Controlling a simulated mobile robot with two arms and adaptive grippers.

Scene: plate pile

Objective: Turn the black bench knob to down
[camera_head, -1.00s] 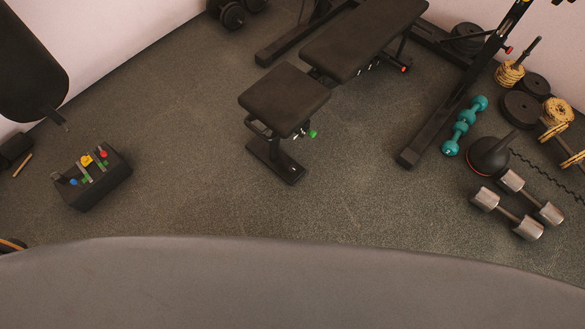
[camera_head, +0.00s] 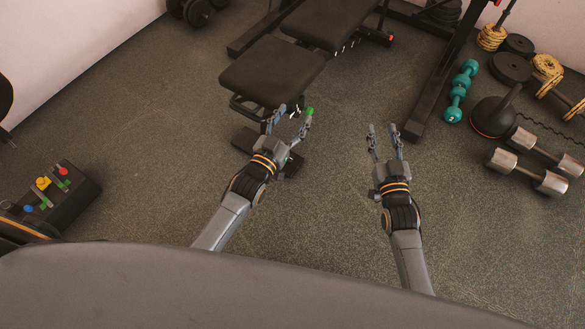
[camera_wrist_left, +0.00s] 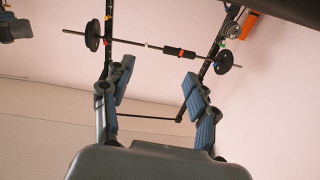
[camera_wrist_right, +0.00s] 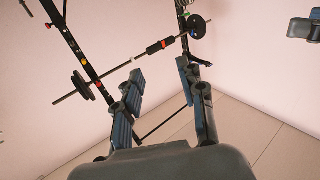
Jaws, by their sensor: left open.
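The black bench (camera_head: 273,72) stands at the upper middle of the head view, its seat tilted toward the left. A green knob (camera_head: 309,111) shows at its near right corner. I cannot make out a separate black knob; small fittings there are partly hidden by my left gripper. My left gripper (camera_head: 289,122) is open, its fingers in front of the bench's near edge in the picture; contact cannot be told. My right gripper (camera_head: 383,132) is open and empty over the floor, right of the bench. Both wrist views show spread fingers with nothing between them.
A black box (camera_head: 62,205) with coloured buttons lies at the left. Teal dumbbells (camera_head: 460,90), a black kettlebell (camera_head: 493,117) and silver dumbbells (camera_head: 528,172) lie at the right. A barbell (camera_wrist_left: 150,46) on a rack shows in the left wrist view. The middle floor is bare.

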